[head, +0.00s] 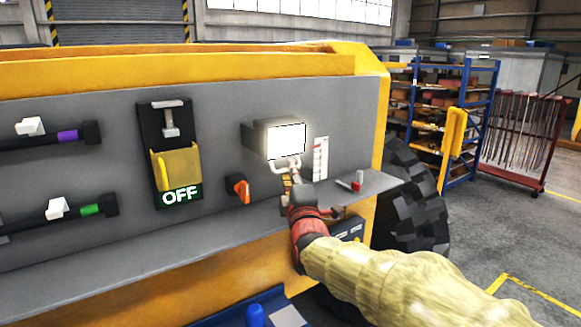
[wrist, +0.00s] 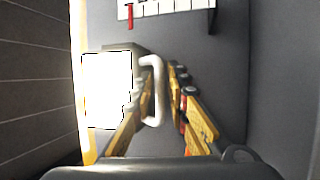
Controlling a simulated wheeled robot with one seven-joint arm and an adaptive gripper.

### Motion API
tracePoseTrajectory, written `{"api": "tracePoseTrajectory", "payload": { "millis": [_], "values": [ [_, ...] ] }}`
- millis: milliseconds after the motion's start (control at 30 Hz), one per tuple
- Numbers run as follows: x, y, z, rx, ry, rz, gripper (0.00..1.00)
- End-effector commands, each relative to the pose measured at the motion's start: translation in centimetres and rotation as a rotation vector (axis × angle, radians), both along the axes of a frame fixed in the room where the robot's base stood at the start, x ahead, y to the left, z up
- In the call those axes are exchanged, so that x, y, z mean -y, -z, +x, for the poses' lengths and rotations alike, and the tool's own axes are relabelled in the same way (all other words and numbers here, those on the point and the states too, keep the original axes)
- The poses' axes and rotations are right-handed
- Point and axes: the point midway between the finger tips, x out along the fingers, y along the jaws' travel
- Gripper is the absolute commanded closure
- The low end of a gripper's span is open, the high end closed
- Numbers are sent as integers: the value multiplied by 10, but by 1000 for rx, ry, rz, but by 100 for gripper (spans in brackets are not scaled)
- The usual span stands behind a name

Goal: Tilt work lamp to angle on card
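The work lamp (head: 286,140) is a grey box with a bright lit face, mounted on the grey panel. Its glowing face fills the left of the wrist view (wrist: 108,90). A white U-shaped handle (head: 284,164) hangs under it. The handle (wrist: 157,90) stands between the fingers of my gripper (wrist: 161,80), with a narrow gap to the right finger. My gripper also shows just below the lamp in the head view (head: 291,178). The card (head: 320,158), white with dark and red marks, is on the panel right of the lamp.
An orange knob (head: 238,188) is left of my gripper. A yellow-covered switch marked OFF (head: 178,165) is further left. A small red and white item (head: 354,182) lies on the ledge (head: 150,253) to the right. A large black tyre (head: 410,200) stands beyond.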

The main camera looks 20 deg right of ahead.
Motion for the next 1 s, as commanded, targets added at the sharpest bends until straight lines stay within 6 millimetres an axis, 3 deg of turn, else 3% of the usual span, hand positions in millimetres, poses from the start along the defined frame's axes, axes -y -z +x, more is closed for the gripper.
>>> {"api": "tracePoseTrajectory", "payload": {
  "millis": [333, 633, 1000],
  "values": [
    [0, -1, 4, 1, 0, 1, 84],
    [0, -1, 4, 1, 0, 0, 100],
    [0, -1, 4, 0, 0, 0, 100]
  ]
}}
